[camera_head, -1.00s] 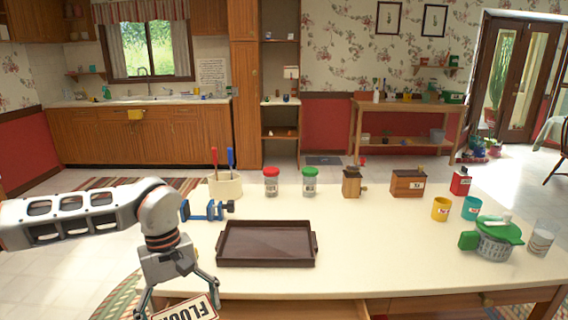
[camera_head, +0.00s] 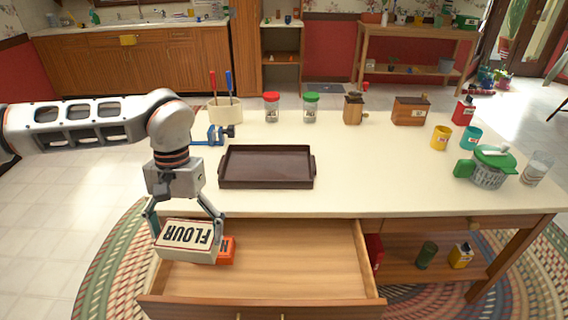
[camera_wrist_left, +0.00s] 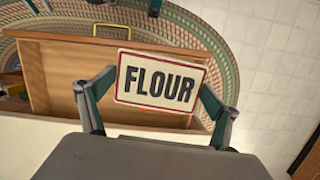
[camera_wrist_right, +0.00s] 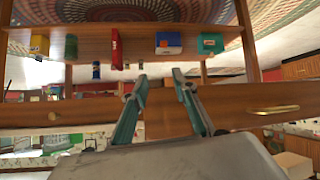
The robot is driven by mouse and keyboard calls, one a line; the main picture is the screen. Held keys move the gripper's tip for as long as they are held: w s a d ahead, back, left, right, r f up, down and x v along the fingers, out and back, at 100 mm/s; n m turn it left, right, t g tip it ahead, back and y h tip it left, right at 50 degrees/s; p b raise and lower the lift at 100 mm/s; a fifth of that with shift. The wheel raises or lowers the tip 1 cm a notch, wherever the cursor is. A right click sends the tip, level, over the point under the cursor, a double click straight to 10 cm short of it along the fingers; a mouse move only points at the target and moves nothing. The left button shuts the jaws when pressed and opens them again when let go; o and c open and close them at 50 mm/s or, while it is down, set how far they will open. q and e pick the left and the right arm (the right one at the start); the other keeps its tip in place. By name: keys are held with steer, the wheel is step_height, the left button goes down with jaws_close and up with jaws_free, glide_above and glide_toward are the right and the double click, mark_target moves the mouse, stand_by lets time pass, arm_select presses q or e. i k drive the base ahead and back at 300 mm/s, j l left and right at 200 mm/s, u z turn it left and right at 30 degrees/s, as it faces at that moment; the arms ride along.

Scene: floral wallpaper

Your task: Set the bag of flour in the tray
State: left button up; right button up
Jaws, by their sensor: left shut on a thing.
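The bag of flour (camera_head: 187,238) is a cream block with a red-edged label reading FLOUR. My left gripper (camera_head: 188,226) is shut on it and holds it over the left end of the open drawer. The bag also fills the space between the fingers in the left wrist view (camera_wrist_left: 158,82). The dark brown tray (camera_head: 266,184) lies on the tabletop, behind and to the right of the bag, and it is empty. My right gripper (camera_wrist_right: 160,100) shows only in the right wrist view, its fingers apart with nothing between them, facing the table's drawer front and lower shelf.
The open drawer (camera_head: 290,270) holds an orange box (camera_head: 227,250) beside the bag. A blue clamp (camera_head: 212,136) and a utensil holder (camera_head: 224,110) stand behind the tray. Jars, a grinder and cups line the back and right. The tabletop right of the tray is clear.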

mark_target(267, 168)
steer(key=z, duration=0.4)
steer(key=i+z, duration=0.1)
steer(key=z, duration=0.75)
steer(key=i+z, duration=0.1)
steer(key=z, duration=0.35)
steer(key=j+z, duration=0.1)
steer(key=z, duration=0.3)
steer(key=i+z, duration=0.1)
steer(key=z, duration=0.35)
steer(key=j+u, duration=0.25)
steer(key=i+j+u, duration=0.1)
steer(key=j+u, duration=0.25)
steer(key=u, duration=0.35)
steer(key=i+j+u, duration=0.1)
steer(key=u, duration=0.75)
steer(key=i+u, duration=0.1)
steer(key=u, duration=0.3)
steer(key=i+j, duration=0.05)
